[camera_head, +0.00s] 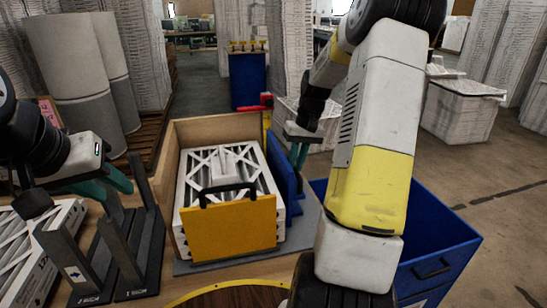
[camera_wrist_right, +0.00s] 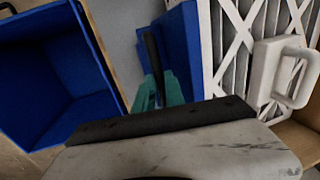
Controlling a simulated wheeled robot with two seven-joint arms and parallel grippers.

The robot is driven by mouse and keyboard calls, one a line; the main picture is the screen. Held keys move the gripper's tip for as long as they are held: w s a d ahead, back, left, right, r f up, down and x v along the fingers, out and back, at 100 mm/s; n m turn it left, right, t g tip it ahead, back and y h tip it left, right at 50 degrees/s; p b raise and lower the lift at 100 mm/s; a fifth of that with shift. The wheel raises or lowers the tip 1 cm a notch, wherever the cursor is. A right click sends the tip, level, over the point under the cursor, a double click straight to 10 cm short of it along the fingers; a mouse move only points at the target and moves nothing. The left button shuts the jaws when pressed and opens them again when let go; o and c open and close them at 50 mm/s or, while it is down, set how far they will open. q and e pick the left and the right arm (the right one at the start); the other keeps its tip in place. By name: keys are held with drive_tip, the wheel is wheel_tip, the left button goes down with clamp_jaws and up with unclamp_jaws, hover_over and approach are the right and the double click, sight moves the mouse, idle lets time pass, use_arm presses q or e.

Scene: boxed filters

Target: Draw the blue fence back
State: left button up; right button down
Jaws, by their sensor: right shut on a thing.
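The blue fence (camera_head: 282,178) stands upright along the right side of the filter stack, at the open right side of the wooden box; it also shows in the right wrist view (camera_wrist_right: 183,50). My right gripper (camera_head: 298,155) reaches down to it from above. Its teal fingers, seen in the right wrist view (camera_wrist_right: 160,92), are shut on the fence's dark handle (camera_wrist_right: 153,55). The white-framed filter (camera_head: 220,165) lies in the box just left of the fence. My left gripper (camera_head: 112,184) is at the left, its teal fingers apart and empty, near the black rack.
A yellow panel (camera_head: 230,230) with a black handle stands in front of the filter. The wooden box (camera_head: 170,160) walls the back and left. A blue bin (camera_head: 445,240) stands at the right. The black slotted rack (camera_head: 125,250) and another filter (camera_head: 40,240) are at left.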

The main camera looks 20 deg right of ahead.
drive_tip(key=d, duration=0.5)
drive_tip(key=shift+s+d+r, duration=0.1)
drive_tip(key=shift+d, duration=0.25)
drive_tip(key=c, duration=1.7)
unclamp_jaws()
wheel_tip(320, 180, up, 8)
drive_tip(key=d, duration=0.1)
drive_tip(key=shift+d+f, duration=0.2)
drive_tip(key=shift+d, duration=0.05)
drive_tip(key=shift+s, duration=0.1)
